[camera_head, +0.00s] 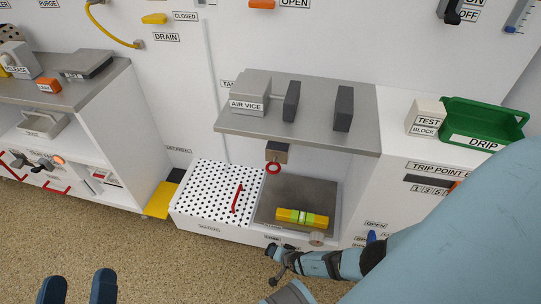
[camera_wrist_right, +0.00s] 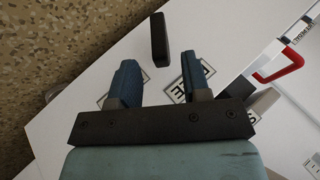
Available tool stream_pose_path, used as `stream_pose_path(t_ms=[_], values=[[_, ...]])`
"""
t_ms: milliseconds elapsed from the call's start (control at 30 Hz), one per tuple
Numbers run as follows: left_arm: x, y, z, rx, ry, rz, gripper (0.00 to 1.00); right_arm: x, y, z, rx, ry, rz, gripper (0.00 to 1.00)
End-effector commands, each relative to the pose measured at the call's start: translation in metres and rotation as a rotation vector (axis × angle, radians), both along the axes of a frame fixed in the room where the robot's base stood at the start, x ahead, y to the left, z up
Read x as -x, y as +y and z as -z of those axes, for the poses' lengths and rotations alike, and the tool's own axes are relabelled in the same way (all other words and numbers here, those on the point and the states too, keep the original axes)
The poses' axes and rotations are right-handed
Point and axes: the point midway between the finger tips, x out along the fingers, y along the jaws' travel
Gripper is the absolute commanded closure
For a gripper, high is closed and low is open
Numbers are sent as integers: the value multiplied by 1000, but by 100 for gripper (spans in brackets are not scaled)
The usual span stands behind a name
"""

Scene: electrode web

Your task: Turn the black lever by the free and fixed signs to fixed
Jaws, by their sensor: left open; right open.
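In the right wrist view the black lever (camera_wrist_right: 160,40) is a dark bar on a white panel. It shows just beyond my right gripper's fingertips (camera_wrist_right: 158,78), in line with the gap between them. The right gripper is open and nothing is between its fingers. White signs with black letters (camera_wrist_right: 110,103) lie around the fingers, partly covered, so I cannot read them fully. In the head view the right gripper (camera_head: 281,256) is at the front face of the low white cabinet; I cannot separate the lever from it there. My left gripper (camera_head: 75,288) is open and empty at bottom left.
A tray with a yellow-green level (camera_head: 302,217) and a perforated white top with a red handle (camera_head: 237,198) are above the right gripper. A grey shelf with an air vice (camera_head: 250,94) overhangs behind. A red handle (camera_wrist_right: 280,68) shows in the wrist view. Floor at left is clear.

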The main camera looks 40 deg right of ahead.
Motion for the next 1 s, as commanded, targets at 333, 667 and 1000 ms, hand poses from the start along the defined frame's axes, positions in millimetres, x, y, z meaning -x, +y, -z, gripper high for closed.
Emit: stream_pose_path(t_ms=[333, 667, 1000], values=[[-3, -4, 67, -107, 153, 59, 17, -33, 3, 42, 0, -1, 0, 56], [-5, -4, 77, -144, 175, 71, 17, -42, 4, 48, 0, 0, -1, 56], [-5, -4, 76, -144, 175, 71, 17, -41, 4, 47, 1, 0, -1, 91]])
